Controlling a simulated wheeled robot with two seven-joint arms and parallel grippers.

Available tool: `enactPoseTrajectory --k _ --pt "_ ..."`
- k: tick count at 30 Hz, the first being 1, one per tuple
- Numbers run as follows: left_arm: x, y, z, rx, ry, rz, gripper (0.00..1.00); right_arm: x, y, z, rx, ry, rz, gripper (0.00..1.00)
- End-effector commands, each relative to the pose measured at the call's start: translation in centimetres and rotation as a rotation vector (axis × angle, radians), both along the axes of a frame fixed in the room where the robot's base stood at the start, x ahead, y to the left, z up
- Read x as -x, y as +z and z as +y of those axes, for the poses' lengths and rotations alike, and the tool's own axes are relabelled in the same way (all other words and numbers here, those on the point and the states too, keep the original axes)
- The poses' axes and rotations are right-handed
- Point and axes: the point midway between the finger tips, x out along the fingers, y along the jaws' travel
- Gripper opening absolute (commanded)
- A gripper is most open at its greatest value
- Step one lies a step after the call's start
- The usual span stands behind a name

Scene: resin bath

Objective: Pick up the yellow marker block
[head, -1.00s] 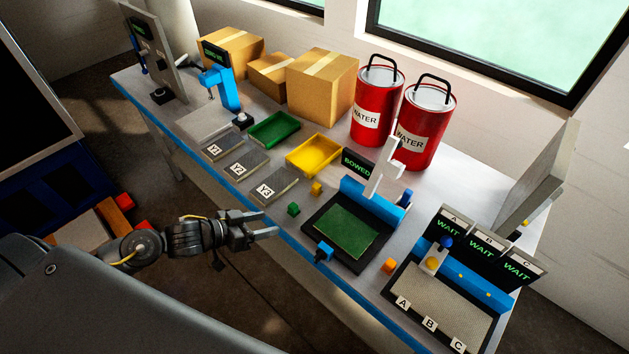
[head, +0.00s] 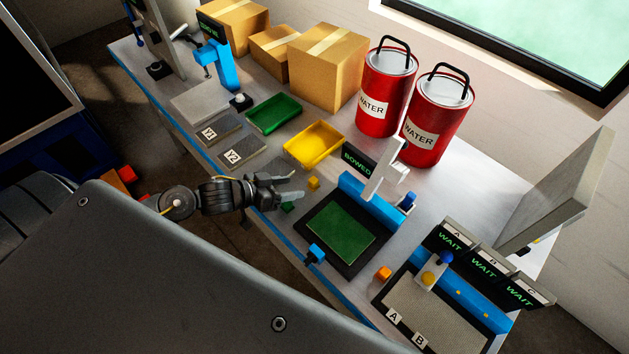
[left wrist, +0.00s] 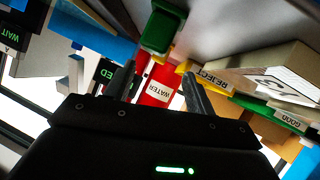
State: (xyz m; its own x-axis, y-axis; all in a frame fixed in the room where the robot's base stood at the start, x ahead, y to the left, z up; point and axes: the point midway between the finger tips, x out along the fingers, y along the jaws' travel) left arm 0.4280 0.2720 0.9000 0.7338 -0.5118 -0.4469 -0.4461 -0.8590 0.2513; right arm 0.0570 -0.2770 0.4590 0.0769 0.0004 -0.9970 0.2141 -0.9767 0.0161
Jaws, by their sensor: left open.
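The yellow marker block (head: 314,183) is a small cube on the table, between the yellow tray and the black frame with the green panel. My left gripper (head: 297,185) is open and empty, just left of the block in the head view, with its fingers pointing toward it. I cannot tell its height above the table. A green block (head: 287,207) is partly hidden under the fingers. My right gripper is out of view.
A yellow tray (head: 340,146) and a green tray (head: 298,113) lie behind the gripper. The black frame (head: 301,232) with a blue bar stands to the right. An orange block (head: 383,273) sits farther right. Two red water cans (head: 384,95) stand at the back.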

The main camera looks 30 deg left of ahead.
Motion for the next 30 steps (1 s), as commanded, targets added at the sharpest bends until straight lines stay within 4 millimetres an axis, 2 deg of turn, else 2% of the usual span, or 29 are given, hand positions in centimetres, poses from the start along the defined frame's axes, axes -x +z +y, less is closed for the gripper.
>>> enactPoseTrajectory --k 3,9,11,17,21,30 --pt "-1.1 -0.4 -0.7 0.001 -0.001 -0.001 0.55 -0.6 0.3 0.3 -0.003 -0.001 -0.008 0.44" --pt "-1.5 -0.7 -1.1 0.000 -0.004 0.000 0.55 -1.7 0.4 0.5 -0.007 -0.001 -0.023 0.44" --pt "-1.8 -0.7 -1.3 0.000 -0.003 -0.001 0.55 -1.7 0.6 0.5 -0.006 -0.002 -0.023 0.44" --pt "-4.4 -1.2 -2.6 0.001 -0.004 -0.001 0.55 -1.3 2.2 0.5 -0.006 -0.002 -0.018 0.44" --pt "-5.4 -2.3 -3.4 0.001 -0.005 0.000 0.55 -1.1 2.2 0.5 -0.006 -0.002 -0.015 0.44" --pt "-5.7 -2.6 -3.6 -0.001 -0.005 -0.001 0.53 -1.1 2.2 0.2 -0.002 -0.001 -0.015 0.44"
